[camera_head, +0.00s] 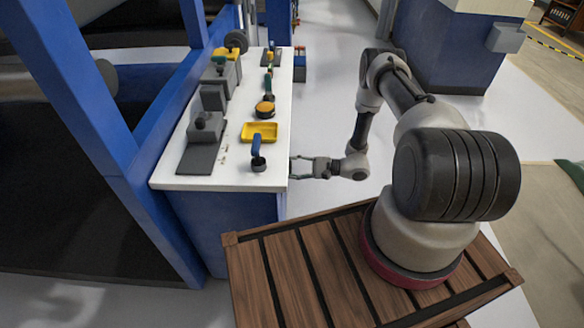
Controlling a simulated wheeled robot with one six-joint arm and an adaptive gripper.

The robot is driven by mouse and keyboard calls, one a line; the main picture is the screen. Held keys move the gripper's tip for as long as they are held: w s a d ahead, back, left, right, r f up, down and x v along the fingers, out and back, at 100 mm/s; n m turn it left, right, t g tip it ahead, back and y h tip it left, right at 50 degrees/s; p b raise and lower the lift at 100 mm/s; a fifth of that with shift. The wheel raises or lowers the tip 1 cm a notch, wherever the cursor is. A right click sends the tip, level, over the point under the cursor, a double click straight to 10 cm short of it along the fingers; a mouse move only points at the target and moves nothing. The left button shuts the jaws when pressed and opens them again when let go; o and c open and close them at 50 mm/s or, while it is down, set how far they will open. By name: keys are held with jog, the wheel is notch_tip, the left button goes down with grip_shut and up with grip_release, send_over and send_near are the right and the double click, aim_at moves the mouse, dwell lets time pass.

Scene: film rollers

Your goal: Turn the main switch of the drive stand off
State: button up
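My gripper (293,168) is just off the right edge of the white bench top, near its front corner. Its two fingers point left toward the bench and stand apart, with nothing between them. A grey unit on a dark base plate (197,160) stands on the left front of the bench. A larger grey housing (214,95) with yellow and green parts on top stands behind it. I cannot tell which of these is the drive stand. The main switch and its position are too small to make out.
The white bench top (190,183) also holds a yellow tray (259,138), a blue-handled tool in a dark cup (258,164), a round dark and orange item (265,109) and small tools behind. Blue frame posts (90,80) rise at left.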

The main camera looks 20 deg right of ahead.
dwell(0.4)
jog(key=o, duration=1)
jog(key=v, duration=1.2)
